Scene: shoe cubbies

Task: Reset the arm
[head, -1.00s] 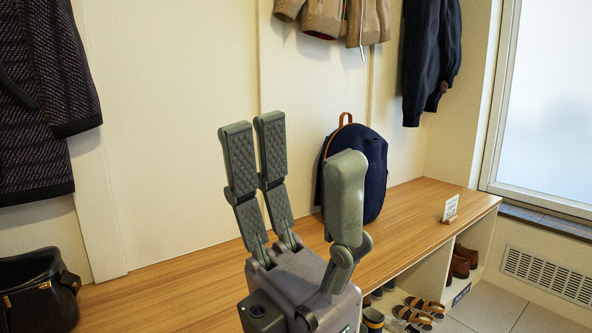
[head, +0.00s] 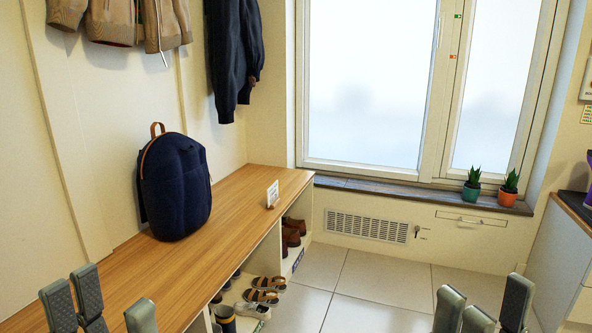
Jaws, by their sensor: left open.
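My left gripper (head: 106,304) shows at the bottom left of the head view. Its grey-green fingers stand upright and apart, with two on the left and one on the right. It is open and empty, in front of the wooden bench. My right gripper (head: 494,310) shows at the bottom right, with only its upper fingers in the picture. Its fingers point up and stand apart, with nothing seen between them. Both palms and the arms are below the picture's edge.
A wooden bench (head: 115,272) runs along the left wall, bearing a dark blue backpack (head: 176,190) and a small sign (head: 272,193). Shoes, including sandals (head: 266,288), fill the cubbies beneath. Two potted plants (head: 472,190) (head: 509,192) stand on the sill. The tiled floor (head: 370,285) is clear.

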